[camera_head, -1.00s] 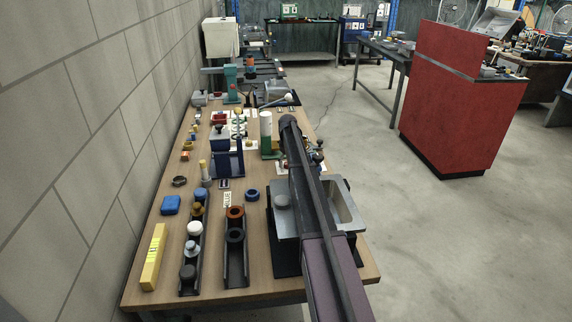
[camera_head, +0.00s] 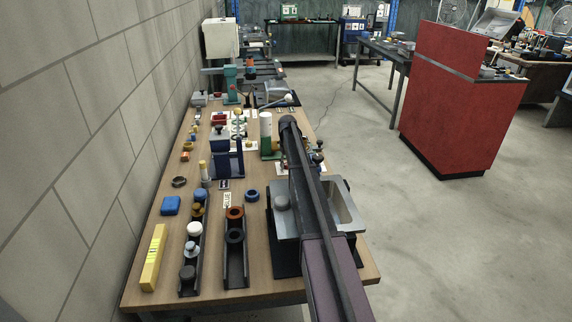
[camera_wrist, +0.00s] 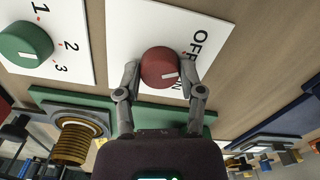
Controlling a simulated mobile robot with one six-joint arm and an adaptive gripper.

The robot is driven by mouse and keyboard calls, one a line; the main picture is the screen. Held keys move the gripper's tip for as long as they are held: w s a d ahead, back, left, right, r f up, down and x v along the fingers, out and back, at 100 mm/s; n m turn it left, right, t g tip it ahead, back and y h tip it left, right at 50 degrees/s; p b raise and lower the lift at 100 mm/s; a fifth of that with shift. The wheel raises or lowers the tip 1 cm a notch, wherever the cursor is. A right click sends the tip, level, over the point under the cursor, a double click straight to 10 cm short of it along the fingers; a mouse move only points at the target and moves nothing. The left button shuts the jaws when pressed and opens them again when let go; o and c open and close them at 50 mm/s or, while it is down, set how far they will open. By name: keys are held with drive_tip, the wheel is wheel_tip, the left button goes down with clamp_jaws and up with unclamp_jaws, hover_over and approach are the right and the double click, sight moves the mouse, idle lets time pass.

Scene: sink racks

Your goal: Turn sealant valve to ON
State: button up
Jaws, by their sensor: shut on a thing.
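The sealant valve appears to be the round red knob (camera_wrist: 160,68) with a white pointer line, seen in the wrist view. It sits on a white plate (camera_wrist: 150,28) marked OFF and a partly covered ON. The pointer line slants toward the right, near the ON lettering. My gripper (camera_wrist: 161,78) has one finger on each side of the knob and is shut on it. In the head view my arm hides the gripper and the red knob.
A green knob (camera_wrist: 26,44) on a white plate numbered 1, 2, 3 is at left in the wrist view. A green block with a coppery coil (camera_wrist: 76,143) is close below. In the head view, a grey sink (camera_head: 345,205) and two racks of parts crowd the bench front.

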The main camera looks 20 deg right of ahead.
drive_tip(key=m, duration=0.7)
drive_tip(key=shift+a, duration=0.1)
drive_tip(key=m, duration=0.6)
drive_tip(key=shift+a, duration=0.1)
drive_tip(key=shift+w+m, duration=0.1)
drive_tip(key=shift+m, duration=0.2)
drive_tip(key=o, duration=1.2)
drive_tip(key=shift+c, duration=0.2)
